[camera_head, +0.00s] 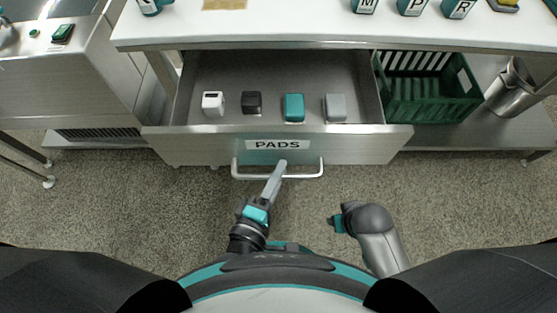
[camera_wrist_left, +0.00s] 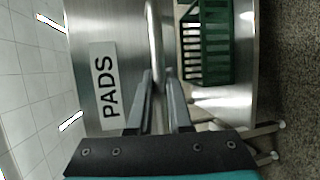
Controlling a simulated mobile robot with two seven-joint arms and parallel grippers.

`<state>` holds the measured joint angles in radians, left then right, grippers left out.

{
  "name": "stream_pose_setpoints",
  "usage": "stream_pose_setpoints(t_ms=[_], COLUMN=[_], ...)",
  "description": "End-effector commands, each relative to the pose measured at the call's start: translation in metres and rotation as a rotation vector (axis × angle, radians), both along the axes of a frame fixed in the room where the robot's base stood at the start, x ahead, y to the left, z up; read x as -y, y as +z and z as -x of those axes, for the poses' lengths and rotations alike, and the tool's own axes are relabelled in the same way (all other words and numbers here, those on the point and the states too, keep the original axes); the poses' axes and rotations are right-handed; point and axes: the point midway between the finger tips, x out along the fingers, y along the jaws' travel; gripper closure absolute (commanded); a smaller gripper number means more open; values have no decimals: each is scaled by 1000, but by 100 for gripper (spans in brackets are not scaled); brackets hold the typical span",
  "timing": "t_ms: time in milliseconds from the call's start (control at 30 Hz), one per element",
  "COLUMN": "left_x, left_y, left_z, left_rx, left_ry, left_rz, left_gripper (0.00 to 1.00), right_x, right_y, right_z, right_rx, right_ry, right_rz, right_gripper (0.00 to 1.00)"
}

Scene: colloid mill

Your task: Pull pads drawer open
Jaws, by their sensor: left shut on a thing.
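The pads drawer (camera_head: 215,143) is a steel drawer that stands out from under the white counter, with its inside in view. Its front bears a "PADS" label (camera_head: 279,145), which also shows sideways in the left wrist view (camera_wrist_left: 105,86). A pale bar handle (camera_head: 306,176) runs across the drawer front. My left gripper (camera_head: 281,166) is shut on this handle near its middle. In the left wrist view, the handle (camera_wrist_left: 153,35) passes between the two fingers (camera_wrist_left: 160,76). My right arm shows at lower right, apart from the drawer; its fingers cannot be made out.
White, black, teal and grey pads (camera_head: 294,107) stand in a row in the drawer. A green crate (camera_head: 430,95) and a metal vessel (camera_head: 512,88) sit on the lower shelf at right. Labelled containers stand on the counter (camera_head: 290,25). Speckled floor (camera_head: 120,200) lies clear before the drawer.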

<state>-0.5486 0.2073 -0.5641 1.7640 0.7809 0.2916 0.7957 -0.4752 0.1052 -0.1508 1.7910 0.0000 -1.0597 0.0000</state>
Motion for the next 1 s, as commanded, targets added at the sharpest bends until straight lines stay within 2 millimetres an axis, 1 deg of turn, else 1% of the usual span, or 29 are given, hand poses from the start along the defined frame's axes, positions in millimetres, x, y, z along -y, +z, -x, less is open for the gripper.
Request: stream_pose_setpoints(t_ms=[233, 600, 633, 700, 867, 1000], left_x=[0, 0, 0, 0, 0, 0], left_y=[1, 0, 0, 0, 0, 0], left_z=[6, 6, 6, 6, 6, 6], left_rx=[1, 2, 2, 2, 2, 1], left_ry=[0, 0, 0, 0, 0, 0], left_rz=[-1, 0, 0, 0, 0, -1], left_gripper=[100, 100, 79, 71, 53, 53], right_x=[0, 0, 0, 0, 0, 0], right_y=[-4, -5, -5, -5, -4, -4], right_z=[2, 3, 3, 3, 3, 3], right_rx=[-7, -8, -8, -8, -8, -8], right_ry=[0, 1, 1, 1, 1, 1], right_rz=[1, 2, 2, 2, 1, 1], right_gripper=[50, 50, 50, 50, 50, 50])
